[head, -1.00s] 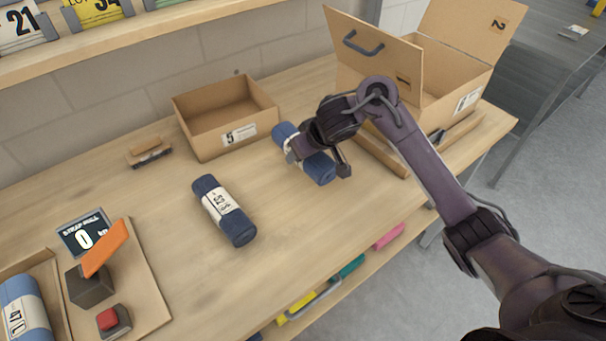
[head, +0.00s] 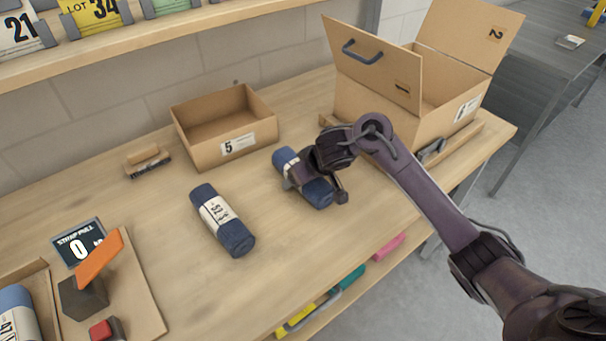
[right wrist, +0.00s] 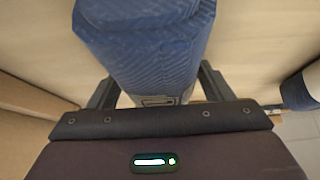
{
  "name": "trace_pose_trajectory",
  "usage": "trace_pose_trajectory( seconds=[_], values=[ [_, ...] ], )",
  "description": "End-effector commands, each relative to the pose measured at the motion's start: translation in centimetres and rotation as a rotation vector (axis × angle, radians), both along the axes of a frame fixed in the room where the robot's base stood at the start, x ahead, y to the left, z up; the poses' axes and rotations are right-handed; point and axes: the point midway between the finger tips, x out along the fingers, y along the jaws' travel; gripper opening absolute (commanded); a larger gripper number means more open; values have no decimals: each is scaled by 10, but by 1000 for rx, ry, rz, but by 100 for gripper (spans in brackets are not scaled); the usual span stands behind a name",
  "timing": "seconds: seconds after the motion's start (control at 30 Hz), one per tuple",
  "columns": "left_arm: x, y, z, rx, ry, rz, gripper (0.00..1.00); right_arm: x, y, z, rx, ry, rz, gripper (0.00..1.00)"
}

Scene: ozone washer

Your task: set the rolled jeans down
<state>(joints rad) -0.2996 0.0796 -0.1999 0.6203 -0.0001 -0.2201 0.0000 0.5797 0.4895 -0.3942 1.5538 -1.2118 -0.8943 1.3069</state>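The rolled jeans (head: 317,193), dark blue with a pale band, are in my right gripper (head: 303,178), low over the middle of the bench. The fingers sit on both sides of the roll. In the right wrist view the roll (right wrist: 150,45) fills the space between the fingertips of my right gripper (right wrist: 158,82), which appear to press on its sides. Whether its underside touches the bench is hard to tell. A second blue roll (head: 236,238) with a white label lies to the left on the bench. My left gripper is not in view.
A larger open box (head: 440,118) is at the back right. A strap-pull gauge (head: 80,245) and a tray with another roll (head: 15,312) are at the left. The front middle of the bench (head: 200,290) is clear.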

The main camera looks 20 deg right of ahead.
Motion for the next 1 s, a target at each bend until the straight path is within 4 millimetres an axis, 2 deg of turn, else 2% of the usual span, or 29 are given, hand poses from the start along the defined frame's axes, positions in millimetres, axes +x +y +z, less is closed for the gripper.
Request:
trace_pose_trajectory(
  seconds=[0.37, 0.47, 0.63, 0.8, 1.0],
  values=[
    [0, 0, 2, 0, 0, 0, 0, -1, 0, 6, 0, -1, 1, 76],
    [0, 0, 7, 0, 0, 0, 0, -7, -3, 18, 0, -3, 1, 76],
    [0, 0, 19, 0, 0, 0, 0, -25, -9, 50, -3, -4, 2, 76],
    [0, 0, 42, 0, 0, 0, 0, -43, -18, 84, -7, -4, 0, 76],
    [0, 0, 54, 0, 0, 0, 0, -57, -21, 101, -3, -1, 0, 76]
  ],
)
